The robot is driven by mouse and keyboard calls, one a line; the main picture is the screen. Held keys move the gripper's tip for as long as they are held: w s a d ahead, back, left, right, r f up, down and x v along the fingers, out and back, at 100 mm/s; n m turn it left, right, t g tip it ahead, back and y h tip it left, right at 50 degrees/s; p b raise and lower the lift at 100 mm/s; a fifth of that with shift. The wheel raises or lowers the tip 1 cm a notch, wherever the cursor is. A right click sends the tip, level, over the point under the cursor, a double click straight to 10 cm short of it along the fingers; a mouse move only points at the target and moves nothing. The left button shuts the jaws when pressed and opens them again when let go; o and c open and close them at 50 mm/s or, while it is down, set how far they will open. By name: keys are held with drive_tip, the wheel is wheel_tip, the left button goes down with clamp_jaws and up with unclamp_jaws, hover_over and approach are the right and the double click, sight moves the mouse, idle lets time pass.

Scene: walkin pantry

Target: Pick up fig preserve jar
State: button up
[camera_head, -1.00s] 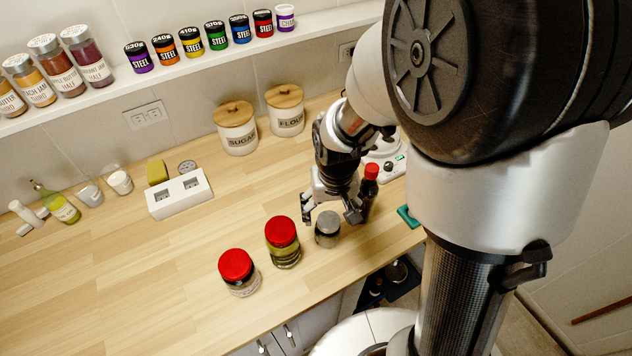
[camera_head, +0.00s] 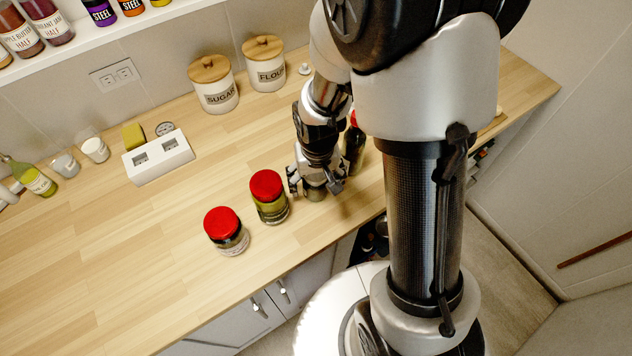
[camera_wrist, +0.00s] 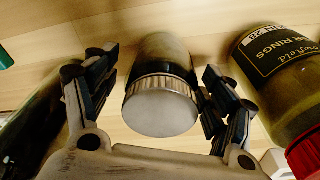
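A small jar with a silver lid, which I take for the fig preserve jar, stands on the wooden counter; it shows in the wrist view (camera_wrist: 160,108) and partly behind my fingers in the head view (camera_head: 316,195). Its label cannot be read. My gripper (camera_head: 314,187) is low over the counter at this jar. In the wrist view my gripper (camera_wrist: 160,98) is open, with one finger on each side of the jar. A narrow gap shows at the left finger; the right finger is very close, and I cannot tell if it touches.
A red-lidded jar labelled "rings" (camera_wrist: 275,75) stands close beside the right finger; it also shows in the head view (camera_head: 269,198). Another red-lidded jar (camera_head: 226,232) is further left. A dark bottle (camera_head: 354,150) stands close on the other side.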

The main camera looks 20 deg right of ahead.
drive_tip(key=c, duration=1.5)
